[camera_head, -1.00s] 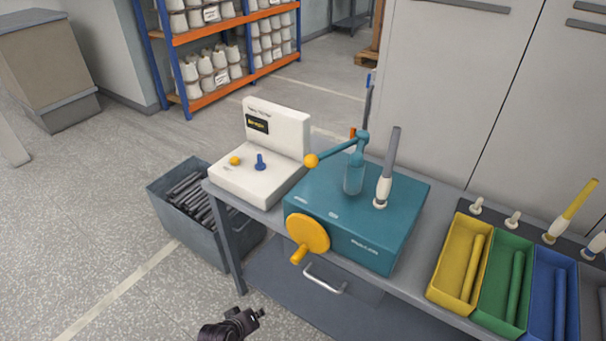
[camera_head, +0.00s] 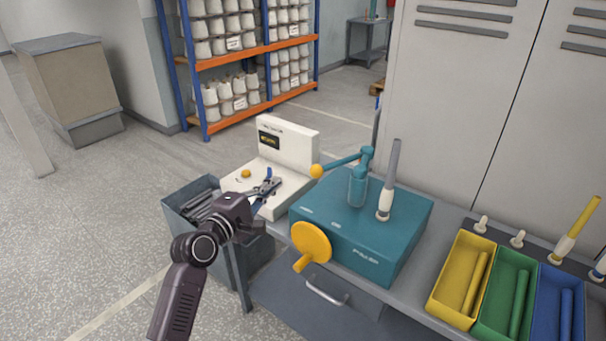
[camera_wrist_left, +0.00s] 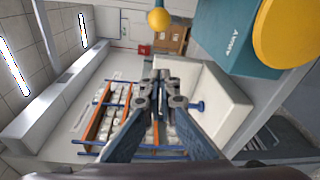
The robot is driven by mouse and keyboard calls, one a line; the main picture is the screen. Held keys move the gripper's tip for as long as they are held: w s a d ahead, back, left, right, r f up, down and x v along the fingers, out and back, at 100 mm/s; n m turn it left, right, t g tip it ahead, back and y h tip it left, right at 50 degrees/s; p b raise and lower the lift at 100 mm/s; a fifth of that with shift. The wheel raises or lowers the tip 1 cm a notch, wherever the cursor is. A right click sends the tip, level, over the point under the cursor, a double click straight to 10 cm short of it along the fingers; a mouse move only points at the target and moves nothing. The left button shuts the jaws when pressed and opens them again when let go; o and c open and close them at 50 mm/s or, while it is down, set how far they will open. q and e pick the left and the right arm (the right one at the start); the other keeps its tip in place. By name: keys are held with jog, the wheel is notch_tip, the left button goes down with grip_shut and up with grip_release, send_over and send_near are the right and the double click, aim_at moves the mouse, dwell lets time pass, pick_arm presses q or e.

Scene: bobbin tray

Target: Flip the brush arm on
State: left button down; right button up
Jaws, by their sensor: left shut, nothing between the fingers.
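The teal brush arm (camera_head: 343,163) with a yellow ball (camera_head: 316,171) at its end stands on the teal machine box (camera_head: 390,245). It points to the left, toward the white console (camera_head: 290,137). In the left wrist view the yellow ball (camera_wrist_left: 158,20) is at the top, beyond the fingers. My left gripper (camera_head: 274,183) is shut and empty, over the white console, left of the yellow ball and apart from it. It is close to the console's blue lever (camera_head: 268,172); I cannot tell if they touch. The lever also shows in the wrist view (camera_wrist_left: 197,106). My right gripper is not in view.
A yellow crank (camera_head: 311,243) sits on the machine's front. A white spindle with a grey rod (camera_head: 387,195) stands on its top. A grey bin (camera_head: 180,208) of dark rods is at the left. Yellow, green and blue trays (camera_head: 437,297) are at the right.

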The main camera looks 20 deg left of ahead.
pick_arm(q)
jog(key=w+d+p, duration=0.3)
jog(key=w+d, duration=0.2)
jog(key=w, duration=0.2)
jog(key=shift+w+d, duration=0.3)
jog(key=shift+w, duration=0.05)
dwell(0.4)
